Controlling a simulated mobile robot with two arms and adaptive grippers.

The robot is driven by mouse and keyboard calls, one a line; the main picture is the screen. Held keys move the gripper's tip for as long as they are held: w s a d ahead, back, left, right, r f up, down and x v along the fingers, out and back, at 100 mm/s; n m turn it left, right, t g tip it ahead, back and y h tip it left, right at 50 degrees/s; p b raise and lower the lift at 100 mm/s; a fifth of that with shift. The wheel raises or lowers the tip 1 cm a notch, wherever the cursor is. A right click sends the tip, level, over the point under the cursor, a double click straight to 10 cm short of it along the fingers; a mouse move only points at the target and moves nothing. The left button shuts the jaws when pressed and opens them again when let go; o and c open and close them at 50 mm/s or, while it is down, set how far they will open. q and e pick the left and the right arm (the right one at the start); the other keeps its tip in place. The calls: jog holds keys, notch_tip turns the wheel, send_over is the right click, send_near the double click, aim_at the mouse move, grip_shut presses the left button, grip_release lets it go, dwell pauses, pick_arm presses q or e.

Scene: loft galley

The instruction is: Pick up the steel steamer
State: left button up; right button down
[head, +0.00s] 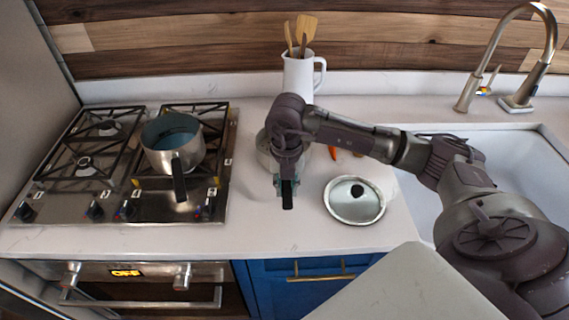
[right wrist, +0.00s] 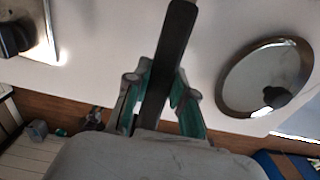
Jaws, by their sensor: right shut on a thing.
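The steel steamer (head: 264,157) is a round steel pot on the white counter, just right of the hob, largely hidden behind my right arm. Its black handle (head: 288,196) points toward the counter's front edge. My right gripper (head: 286,184) reaches down over the handle and is shut on it. In the right wrist view the dark handle (right wrist: 172,55) runs between the two green-padded fingers (right wrist: 158,100); the pot body is not visible there. I cannot tell whether the pot touches the counter. My left gripper is not in view.
A saucepan (head: 172,155) with a blue interior stands on the gas hob (head: 70,190). A glass lid (head: 355,207) lies right of my gripper. A white jug (head: 298,76) with wooden utensils stands behind. Something orange (head: 334,153) lies near the sink (head: 520,150). The front counter is clear.

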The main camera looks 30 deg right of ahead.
jog(key=shift+w+r+b, duration=0.1)
jog(key=shift+r+b, duration=0.25)
jog(key=shift+r, duration=0.25)
notch_tip(320, 180, up, 2)
jog(key=shift+r+b, duration=0.25)
jog(key=shift+b, duration=0.3)
jog(key=s+d+r+b, duration=0.1)
jog(key=s+r+b, duration=0.2)
jog(key=s+r, duration=0.4)
jog(key=shift+s+d+r, duration=0.2)
jog(key=shift+s+d, duration=0.2)
jog(key=shift+s, duration=2)
